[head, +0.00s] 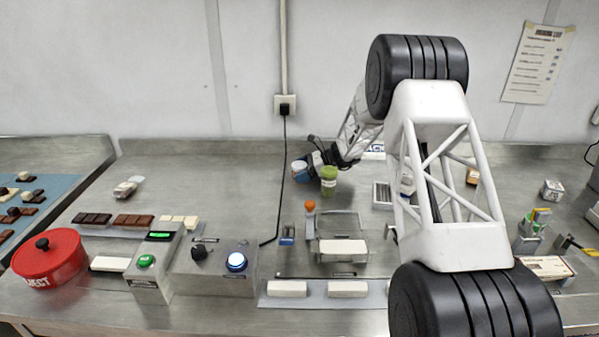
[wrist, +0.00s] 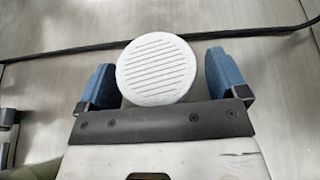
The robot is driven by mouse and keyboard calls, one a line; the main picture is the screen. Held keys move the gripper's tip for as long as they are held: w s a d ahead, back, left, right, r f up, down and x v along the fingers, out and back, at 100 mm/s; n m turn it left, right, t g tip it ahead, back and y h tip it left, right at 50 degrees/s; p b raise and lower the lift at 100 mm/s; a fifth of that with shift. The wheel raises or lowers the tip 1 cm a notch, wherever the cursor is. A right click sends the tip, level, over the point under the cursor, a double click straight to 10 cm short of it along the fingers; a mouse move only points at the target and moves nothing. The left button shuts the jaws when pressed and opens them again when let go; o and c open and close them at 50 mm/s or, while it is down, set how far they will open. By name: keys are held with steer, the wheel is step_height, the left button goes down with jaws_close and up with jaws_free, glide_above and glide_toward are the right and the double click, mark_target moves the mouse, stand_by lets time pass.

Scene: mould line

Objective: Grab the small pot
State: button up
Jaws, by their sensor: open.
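The small pot (wrist: 157,68) shows from above in the wrist view as a round white lid with parallel ridges. My gripper (wrist: 160,75) is open, with one blue finger on each side of the lid. The gaps are narrow, and I cannot tell whether either finger touches it. In the head view the white top of the pot (head: 299,163) shows at the end of my arm, by my gripper (head: 301,171). The pot's lower body is mostly hidden by the blue fingers.
A green cup (head: 328,180) stands just right of my gripper. A black cable (head: 283,180) runs down the wall and across the counter close by. A control panel (head: 215,262), a red lidded pot (head: 50,262) and white bars (head: 288,288) lie nearer the front.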

mark_target(300, 164)
steer(key=c, duration=1.1)
steer(key=shift+o, duration=0.2)
steer(key=shift+r, duration=5)
